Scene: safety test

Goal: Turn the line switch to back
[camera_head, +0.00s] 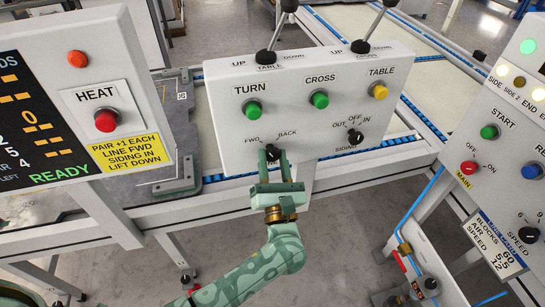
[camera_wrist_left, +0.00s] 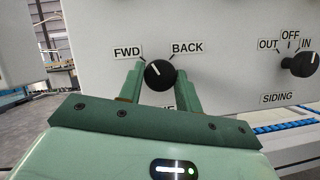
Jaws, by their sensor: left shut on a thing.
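The line switch is a black round knob (camera_head: 272,151) low on the white control panel, below the FWD and BACK labels. In the left wrist view the knob (camera_wrist_left: 160,75) shows a white mark that points up and left, toward the FWD label (camera_wrist_left: 127,52). The BACK label (camera_wrist_left: 187,48) is up and right of it. My left gripper (camera_head: 274,157) comes from below, with one finger on each side of the knob, shut on it. The label under the knob is mostly hidden by the gripper. My right gripper is not in view.
The SIDING knob (camera_head: 355,137) sits right of the line switch. Green TURN (camera_head: 253,109) and CROSS (camera_head: 319,99) buttons and a yellow TABLE button (camera_head: 379,91) are above. A HEAT panel (camera_head: 72,20) stands left, a START panel (camera_head: 520,145) right.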

